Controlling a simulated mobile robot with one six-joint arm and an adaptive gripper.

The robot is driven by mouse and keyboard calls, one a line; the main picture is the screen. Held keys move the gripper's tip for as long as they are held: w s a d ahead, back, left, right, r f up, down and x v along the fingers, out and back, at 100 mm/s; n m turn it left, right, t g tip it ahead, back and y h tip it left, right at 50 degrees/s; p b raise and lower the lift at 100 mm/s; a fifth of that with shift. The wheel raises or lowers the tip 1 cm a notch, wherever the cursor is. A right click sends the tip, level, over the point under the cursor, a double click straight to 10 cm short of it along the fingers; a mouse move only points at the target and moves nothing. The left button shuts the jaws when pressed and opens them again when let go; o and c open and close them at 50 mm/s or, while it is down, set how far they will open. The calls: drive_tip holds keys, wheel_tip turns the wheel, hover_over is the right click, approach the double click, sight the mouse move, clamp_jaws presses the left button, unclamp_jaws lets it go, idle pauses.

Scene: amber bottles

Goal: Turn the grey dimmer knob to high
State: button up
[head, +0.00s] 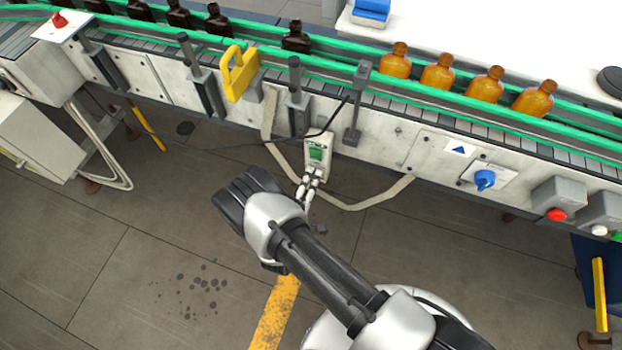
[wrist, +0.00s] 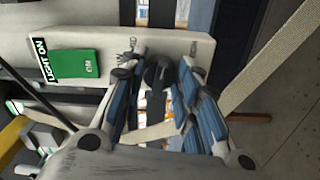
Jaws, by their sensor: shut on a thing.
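The dimmer box (head: 317,152) is a small pale box with a green label, fixed to the front of the conveyor below the rail. In the wrist view its face fills the upper middle, with a green label (wrist: 76,64) and a "LIGHT ON" strip. The dark grey dimmer knob (wrist: 158,72) stands out from this face between small printed marks that I cannot read surely. My gripper (wrist: 157,78) is shut on the knob, one fingertip on each side. In the head view my gripper (head: 308,181) reaches the lower part of the box and hides the knob. The knob's setting cannot be told.
Amber bottles (head: 439,71) and darker bottles stand on the conveyor behind the green rail (head: 420,93). A yellow bracket (head: 238,75) juts out at left. A cable hangs around the box. A blue rotary switch (head: 485,180) and red button (head: 557,214) are farther right.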

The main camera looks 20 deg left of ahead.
drive_tip(key=shift+m, duration=2)
drive_tip(key=o, duration=1.1)
drive_tip(key=shift+c, duration=0.2)
drive_tip(key=shift+s, duration=0.1)
drive_tip(key=s, duration=1.1)
drive_tip(key=shift+s+a, duration=0.4)
drive_tip(key=shift+a, duration=0.05)
